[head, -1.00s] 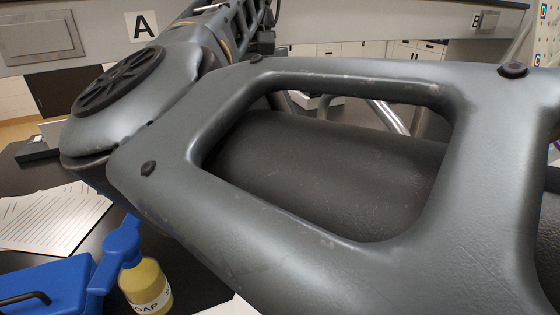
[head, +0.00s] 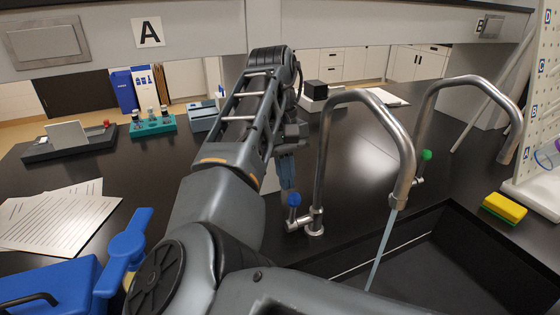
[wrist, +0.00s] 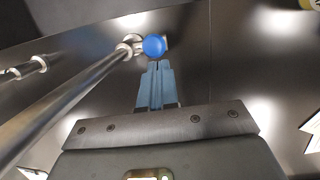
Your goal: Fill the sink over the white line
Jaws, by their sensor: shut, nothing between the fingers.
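The black sink (head: 478,262) is at the lower right in the head view. A thin white line (head: 350,270) shows on its inner wall, partly hidden by my arm. Water (head: 380,250) runs from the spout of the nearer curved metal tap (head: 322,150) into the sink. I cannot tell the water level. This tap has a blue knob (head: 294,200), also in the wrist view (wrist: 154,46). My gripper (head: 288,185) is shut and empty beside the blue knob. Its fingertips (wrist: 157,66) point at the knob in the wrist view, just short of it.
A second tap (head: 428,95) with a green knob (head: 427,155) stands to the right. A yellow sponge (head: 504,208) and pegboard (head: 545,110) are at the right. A teal rack (head: 153,126), papers (head: 60,218) and a blue case (head: 50,285) are at the left.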

